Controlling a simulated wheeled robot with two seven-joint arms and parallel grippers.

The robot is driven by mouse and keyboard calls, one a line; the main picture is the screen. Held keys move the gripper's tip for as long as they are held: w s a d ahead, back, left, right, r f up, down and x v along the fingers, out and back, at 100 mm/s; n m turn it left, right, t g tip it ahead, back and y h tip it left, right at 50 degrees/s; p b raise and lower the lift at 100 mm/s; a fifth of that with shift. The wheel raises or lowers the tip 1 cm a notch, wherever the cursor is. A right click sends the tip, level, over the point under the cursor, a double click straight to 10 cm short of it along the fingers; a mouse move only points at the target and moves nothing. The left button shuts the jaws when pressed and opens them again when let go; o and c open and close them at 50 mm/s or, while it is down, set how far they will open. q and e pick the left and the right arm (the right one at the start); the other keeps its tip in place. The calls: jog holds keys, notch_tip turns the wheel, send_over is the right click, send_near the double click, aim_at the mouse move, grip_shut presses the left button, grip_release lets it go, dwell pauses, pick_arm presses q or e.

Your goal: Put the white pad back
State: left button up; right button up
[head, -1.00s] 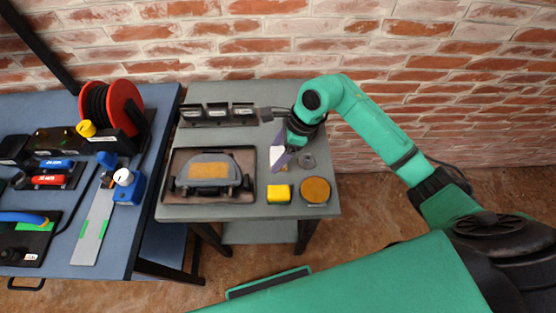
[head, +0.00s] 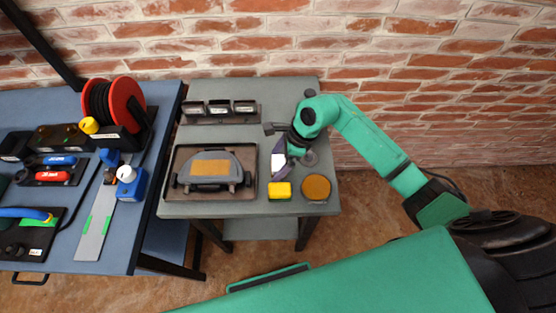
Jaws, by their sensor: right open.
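A small white patch (head: 278,161), apparently the white pad, shows on the small grey table, left of my right gripper (head: 287,152). My right gripper is open and low over the table, right beside the white patch. Whether its fingers touch the pad is hidden. My left gripper is not in view.
On the grey table (head: 232,208) are a tray (head: 167,192) with a grey-and-orange tool, a slotted rack (head: 218,112), a yellow block (head: 280,191), an orange disc (head: 316,188) and a grey round piece (head: 309,158). A cluttered blue table (head: 60,285) stands left. A brick wall is behind.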

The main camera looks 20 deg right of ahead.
jog(key=b+v, duration=0.3)
jog(key=v, duration=0.9)
